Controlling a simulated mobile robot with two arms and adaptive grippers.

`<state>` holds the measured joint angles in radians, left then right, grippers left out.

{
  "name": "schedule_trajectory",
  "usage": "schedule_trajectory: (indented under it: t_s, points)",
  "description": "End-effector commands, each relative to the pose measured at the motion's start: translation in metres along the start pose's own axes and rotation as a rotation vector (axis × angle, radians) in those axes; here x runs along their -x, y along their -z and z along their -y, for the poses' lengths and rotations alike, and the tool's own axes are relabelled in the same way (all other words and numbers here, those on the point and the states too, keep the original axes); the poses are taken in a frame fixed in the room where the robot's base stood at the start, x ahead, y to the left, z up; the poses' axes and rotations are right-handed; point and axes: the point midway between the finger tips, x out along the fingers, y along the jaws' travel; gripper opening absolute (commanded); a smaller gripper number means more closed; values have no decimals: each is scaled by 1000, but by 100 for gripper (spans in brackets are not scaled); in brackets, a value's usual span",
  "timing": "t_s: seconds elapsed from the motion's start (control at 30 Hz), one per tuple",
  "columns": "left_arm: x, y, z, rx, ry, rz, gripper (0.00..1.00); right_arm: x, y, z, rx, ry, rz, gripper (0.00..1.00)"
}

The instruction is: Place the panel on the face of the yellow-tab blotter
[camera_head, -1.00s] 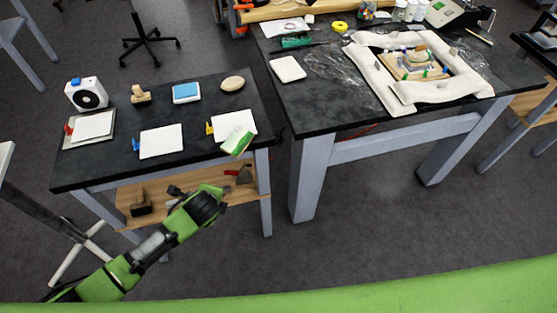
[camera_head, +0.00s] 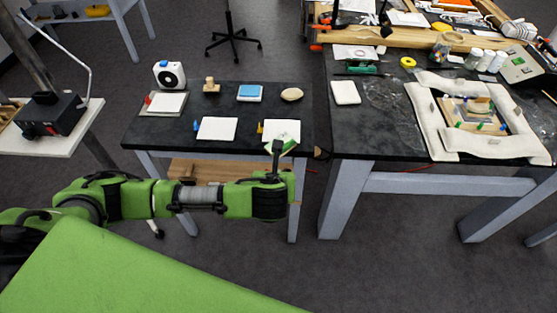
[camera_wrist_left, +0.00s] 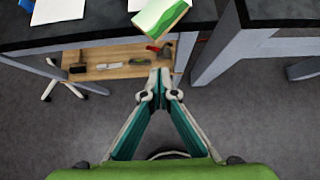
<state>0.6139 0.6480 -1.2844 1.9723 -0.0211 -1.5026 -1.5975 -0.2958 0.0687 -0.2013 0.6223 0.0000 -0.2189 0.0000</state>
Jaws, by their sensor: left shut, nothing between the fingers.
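The panel, a small green-and-white piece, shows in the head view (camera_head: 287,149) and the wrist view (camera_wrist_left: 161,17). It overlaps the front right part of the yellow-tab blotter (camera_head: 281,128) and juts past the table's front edge. Whether it lies flat or tilted I cannot tell. The blotter is a white sheet with a yellow tab at its left. My left gripper (camera_head: 276,147) is at the table's front edge and partly hides the panel in the head view. In the wrist view its fingertips (camera_wrist_left: 160,87) are together and empty, apart from the panel. My right gripper is not in view.
A blue-tab blotter (camera_head: 217,129) lies to the left and a red-tab one (camera_head: 166,103) further left. Behind are a white fan-like device (camera_head: 169,74), a blue block (camera_head: 250,93) and a beige oval (camera_head: 291,95). A gap separates this table from the right bench (camera_head: 400,150).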

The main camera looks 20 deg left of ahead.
Motion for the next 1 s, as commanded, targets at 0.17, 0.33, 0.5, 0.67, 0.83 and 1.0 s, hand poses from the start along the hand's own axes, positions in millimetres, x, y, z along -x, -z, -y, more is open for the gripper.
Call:
schedule_trajectory:
  t_s: [0.17,0.33,0.5,0.67,0.83,1.0]
  points:
    - [-32,-1,-1,1,-3,0,0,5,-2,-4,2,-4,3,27]
    - [-50,-18,0,1,0,2,0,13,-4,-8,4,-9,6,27]
    - [-61,-26,0,0,0,0,0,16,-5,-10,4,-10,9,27]
    - [-64,-28,0,1,2,0,0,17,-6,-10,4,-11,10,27]
    - [-64,-28,0,1,2,0,0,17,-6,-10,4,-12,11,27]
    - [-68,-32,0,1,0,1,0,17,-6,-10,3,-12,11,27]
